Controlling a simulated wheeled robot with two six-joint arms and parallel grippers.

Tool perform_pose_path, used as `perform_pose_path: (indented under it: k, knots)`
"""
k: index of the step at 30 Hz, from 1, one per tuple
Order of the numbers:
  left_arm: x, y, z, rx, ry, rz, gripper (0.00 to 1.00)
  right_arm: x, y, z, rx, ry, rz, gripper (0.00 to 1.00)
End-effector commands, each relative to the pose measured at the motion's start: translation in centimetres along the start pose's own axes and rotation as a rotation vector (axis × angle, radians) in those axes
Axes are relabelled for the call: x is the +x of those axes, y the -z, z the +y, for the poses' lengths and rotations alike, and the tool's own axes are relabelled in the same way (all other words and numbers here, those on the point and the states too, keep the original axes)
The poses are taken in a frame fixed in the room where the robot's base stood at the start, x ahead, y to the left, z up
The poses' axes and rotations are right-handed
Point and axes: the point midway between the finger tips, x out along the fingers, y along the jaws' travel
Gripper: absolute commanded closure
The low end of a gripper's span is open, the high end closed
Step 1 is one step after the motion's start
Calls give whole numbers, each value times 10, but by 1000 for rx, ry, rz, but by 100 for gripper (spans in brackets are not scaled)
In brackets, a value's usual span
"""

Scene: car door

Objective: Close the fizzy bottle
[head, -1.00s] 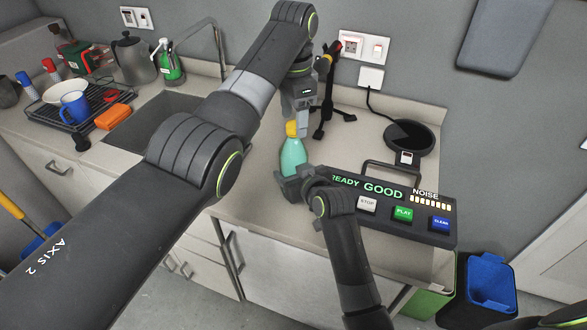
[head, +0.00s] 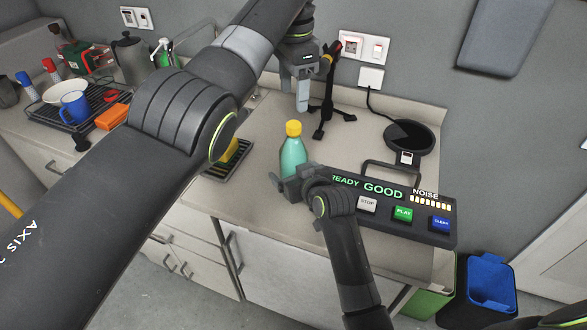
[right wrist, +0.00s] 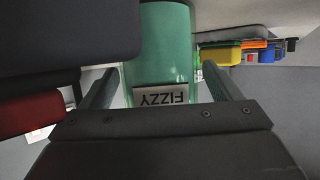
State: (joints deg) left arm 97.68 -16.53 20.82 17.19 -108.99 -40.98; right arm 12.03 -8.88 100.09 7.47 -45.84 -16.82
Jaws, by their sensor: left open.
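The green fizzy bottle (head: 293,155) stands upright on the counter with a yellow cap (head: 293,128) on top. In the right wrist view the bottle (right wrist: 160,45) sits between my right gripper's fingers, its FIZZY label upside down in the picture. My right gripper (head: 278,182) is closed around the bottle's lower part. My left gripper (head: 303,107) is open and empty, above and slightly behind the cap, pointing down and apart from it. Whether the cap is fully tightened cannot be told.
A control box (head: 390,205) reading READY GOOD stands right of the bottle. A black stand (head: 325,105) and a round black device (head: 408,138) are behind. A small dark tray (head: 232,160) lies left. A dish rack (head: 82,110) is further left.

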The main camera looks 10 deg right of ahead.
Motion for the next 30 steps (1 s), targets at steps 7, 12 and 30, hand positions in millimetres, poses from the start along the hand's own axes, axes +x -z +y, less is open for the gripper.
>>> perform_pose_path:
  k: [7,12,30]
  knots:
    - [0,0,0,0,0,0,39,0,0,0,0,0,0,14]
    - [1,0,0,0,0,0,39,-6,0,0,1,0,0,14]
    - [11,0,0,0,0,0,39,-100,-1,0,2,-2,2,14]
